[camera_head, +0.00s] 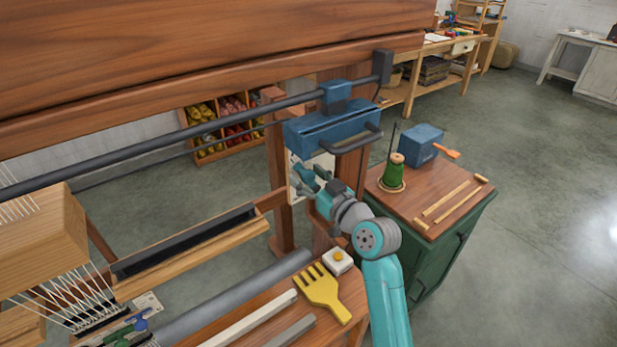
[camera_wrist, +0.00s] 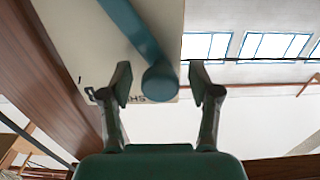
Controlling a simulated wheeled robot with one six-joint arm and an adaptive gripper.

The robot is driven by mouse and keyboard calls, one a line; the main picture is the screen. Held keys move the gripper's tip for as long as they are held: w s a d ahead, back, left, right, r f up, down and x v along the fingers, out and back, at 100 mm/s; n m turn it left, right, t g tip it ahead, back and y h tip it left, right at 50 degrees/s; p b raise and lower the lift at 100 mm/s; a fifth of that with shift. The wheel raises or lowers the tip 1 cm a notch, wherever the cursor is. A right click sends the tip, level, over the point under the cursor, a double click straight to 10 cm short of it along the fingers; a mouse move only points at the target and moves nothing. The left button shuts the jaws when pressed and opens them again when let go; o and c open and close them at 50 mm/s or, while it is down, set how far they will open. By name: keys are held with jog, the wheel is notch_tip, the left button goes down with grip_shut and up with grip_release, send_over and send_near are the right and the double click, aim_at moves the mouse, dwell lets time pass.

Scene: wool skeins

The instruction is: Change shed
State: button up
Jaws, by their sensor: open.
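A white panel (camera_wrist: 95,40) with partly hidden dark lettering is fixed at the loom's right post; it also shows in the head view (camera_head: 297,160). A blue lever (camera_wrist: 130,28) with a round end crosses the panel in the wrist view. My gripper (camera_wrist: 160,80) is open, with the lever's round end between its fingertips and a gap on either side. In the head view my gripper (camera_head: 306,181) reaches the panel and hides most of the lever. White warp threads (camera_head: 78,290) run through the loom at the lower left.
A blue carriage (camera_head: 320,128) with a dark handle hangs on the rail above my gripper. A green cabinet (camera_head: 440,255) with a wooden top stands at the right, bearing a green spool (camera_head: 395,172) and a blue box (camera_head: 421,142). A yellow comb (camera_head: 322,290) lies on the front bench.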

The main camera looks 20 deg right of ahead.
jog(key=shift+c, duration=0.3)
grip_shut()
jog(key=shift+d, duration=0.1)
jog(key=shift+w+d+m, duration=0.5)
jog(key=shift+d+m, duration=1)
jog(key=shift+m, duration=0.5)
jog(key=shift+w+d+m, duration=0.45)
jog(key=shift+d+m, duration=1.05)
jog(key=shift+m, duration=0.5)
jog(key=shift+w+d+m, duration=0.5)
jog(key=shift+d+m, duration=1)
jog(key=shift+m, duration=0.5)
